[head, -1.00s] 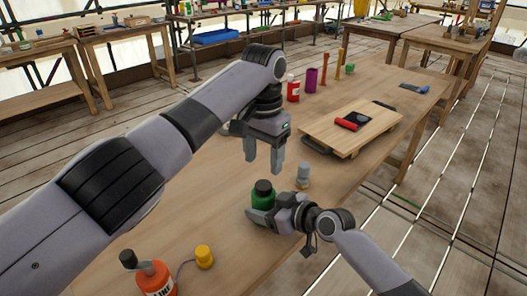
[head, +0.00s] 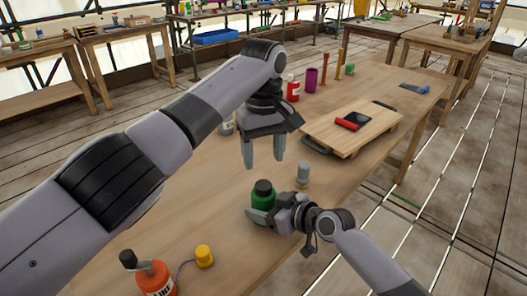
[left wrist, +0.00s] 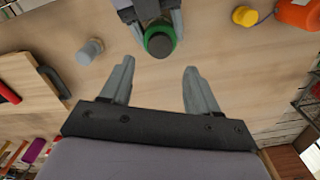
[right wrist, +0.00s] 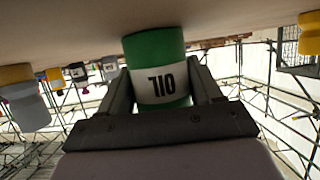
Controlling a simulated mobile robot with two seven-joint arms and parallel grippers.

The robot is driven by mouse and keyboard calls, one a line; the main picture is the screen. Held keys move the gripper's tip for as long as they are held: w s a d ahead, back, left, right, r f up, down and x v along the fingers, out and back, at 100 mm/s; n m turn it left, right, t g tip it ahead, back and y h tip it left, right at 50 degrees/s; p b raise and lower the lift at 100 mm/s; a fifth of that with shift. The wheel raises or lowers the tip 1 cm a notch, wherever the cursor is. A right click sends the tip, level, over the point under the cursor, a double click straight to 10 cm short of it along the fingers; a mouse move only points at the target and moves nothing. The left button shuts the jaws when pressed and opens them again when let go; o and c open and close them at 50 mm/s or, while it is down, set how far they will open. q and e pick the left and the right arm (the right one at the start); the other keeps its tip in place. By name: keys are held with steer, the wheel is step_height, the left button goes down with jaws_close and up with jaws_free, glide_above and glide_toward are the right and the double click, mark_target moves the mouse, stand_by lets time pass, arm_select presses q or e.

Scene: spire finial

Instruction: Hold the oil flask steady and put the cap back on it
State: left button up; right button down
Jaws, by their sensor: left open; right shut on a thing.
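The green oil flask (head: 263,190) stands upright on the wooden table, with a dark round top. I cannot tell whether that top is the bare neck or a cap. My right gripper (head: 268,216) is shut around the flask's body; the right wrist view shows a finger on each side of its OIL label (right wrist: 160,84). My left gripper (head: 263,160) is open and empty, above and behind the flask; the flask also shows beyond its fingertips in the left wrist view (left wrist: 158,40). A small grey cylindrical piece (head: 303,173), possibly the cap, stands apart, right of the flask.
An orange bottle (head: 155,278) and a yellow cap-like piece (head: 204,256) joined by a cord are at the near left. A wooden board (head: 352,130) with a red-handled tool lies to the right. A red bottle (head: 293,90) and purple cup (head: 311,78) stand farther back.

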mark_target(264, 185)
arm_select(q)
steer(key=shift+f, duration=4)
steer(key=c, duration=1.1)
steer(key=m, duration=1.2)
steer(key=o, duration=1.3)
steer(key=shift+c, duration=0.2)
